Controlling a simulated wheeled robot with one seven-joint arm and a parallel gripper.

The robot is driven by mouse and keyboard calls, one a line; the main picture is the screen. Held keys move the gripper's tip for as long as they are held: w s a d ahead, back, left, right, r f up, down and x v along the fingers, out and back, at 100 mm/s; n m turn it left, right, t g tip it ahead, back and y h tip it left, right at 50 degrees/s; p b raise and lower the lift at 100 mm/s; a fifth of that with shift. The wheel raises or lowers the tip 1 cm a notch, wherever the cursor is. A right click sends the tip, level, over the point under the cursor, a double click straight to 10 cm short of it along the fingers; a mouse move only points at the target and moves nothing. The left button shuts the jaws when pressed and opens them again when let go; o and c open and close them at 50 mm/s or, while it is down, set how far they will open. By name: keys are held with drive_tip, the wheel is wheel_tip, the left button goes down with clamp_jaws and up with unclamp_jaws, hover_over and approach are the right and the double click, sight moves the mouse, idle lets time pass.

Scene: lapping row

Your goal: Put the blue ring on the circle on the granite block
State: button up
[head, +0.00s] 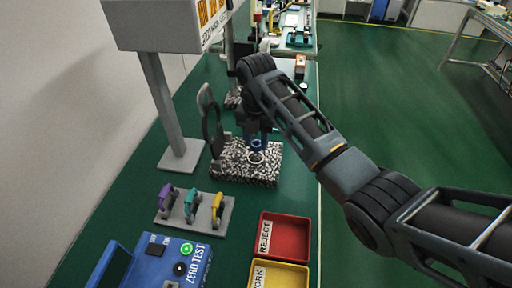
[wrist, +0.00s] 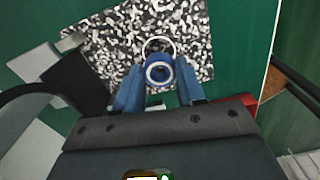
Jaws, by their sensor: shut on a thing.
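The blue ring (wrist: 152,72) sits between the two blue fingertips of my gripper (wrist: 159,77), which is shut on it. In the head view the ring (head: 257,144) shows small under my gripper, over the speckled granite block (head: 228,170). The white circle outline (head: 256,158) is on the block's top. In the wrist view the circle (wrist: 146,45) lies on the granite block (wrist: 110,40), just above the ring in the picture, and the ring covers its lower edge. I cannot tell how high the ring is above the block.
A dark upright stand (head: 210,112) rises at the block's left edge. A rack (head: 176,215) with purple, green and yellow handled pieces stands in front. A red REJECT tray (head: 302,219), a yellow tray (head: 301,268) and a blue ZERO TEST box (head: 150,262) are nearer. A grey post (head: 165,105) stands behind left.

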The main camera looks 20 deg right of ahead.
sight(256, 157)
drive_tip(key=shift+a+f, duration=0.1)
drive_tip(key=shift+f, duration=1.95)
drive_tip(key=shift+f, duration=0.15)
drive_tip(key=o, duration=1)
wheel_tip(256, 157, up, 12)
drive_tip(key=shift+r, duration=0.2)
